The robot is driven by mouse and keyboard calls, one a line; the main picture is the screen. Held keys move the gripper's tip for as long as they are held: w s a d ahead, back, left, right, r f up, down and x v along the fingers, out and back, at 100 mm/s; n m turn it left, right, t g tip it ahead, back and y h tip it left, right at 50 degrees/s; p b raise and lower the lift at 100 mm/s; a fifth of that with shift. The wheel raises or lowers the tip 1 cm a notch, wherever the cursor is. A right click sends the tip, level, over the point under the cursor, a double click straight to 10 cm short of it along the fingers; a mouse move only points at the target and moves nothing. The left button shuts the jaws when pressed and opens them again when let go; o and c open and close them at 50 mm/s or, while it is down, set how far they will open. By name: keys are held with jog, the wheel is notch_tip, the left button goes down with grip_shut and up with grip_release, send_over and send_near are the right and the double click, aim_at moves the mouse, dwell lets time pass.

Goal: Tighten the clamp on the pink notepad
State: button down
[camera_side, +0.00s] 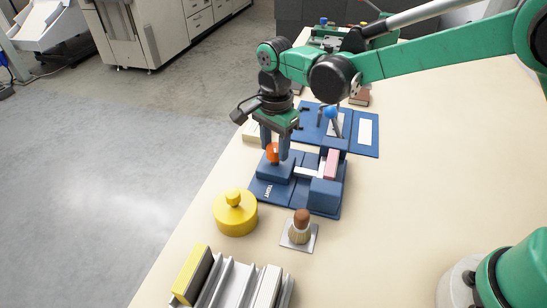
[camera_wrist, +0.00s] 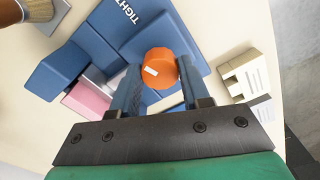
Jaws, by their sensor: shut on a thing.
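The clamp (camera_side: 322,195) is a blue fixture on the table with a blue block at its near end. An orange knob (camera_side: 272,153) stands at its left; it shows clearly in the wrist view (camera_wrist: 160,66) with a white mark on top. My gripper (camera_side: 275,150) points down with its two blue fingers on either side of the knob, shut on it. The pink notepad (camera_side: 331,163) sits in the clamp, beside the blue block; part of it shows in the wrist view (camera_wrist: 87,100). White lettering beginning "TIGHT" (camera_wrist: 124,13) is on the clamp base.
A yellow round lidded object (camera_side: 235,214) and a brush on a grey plate (camera_side: 300,230) stand in front. A ridged rack (camera_side: 230,283) holds pads at the near edge. A blue fixture with a lever (camera_side: 365,133) is behind.

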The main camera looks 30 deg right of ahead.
aim_at(275, 147)
dwell(0.3)
jog(key=shift+c, duration=2.1)
grip_release()
jog(key=shift+r, duration=2.85)
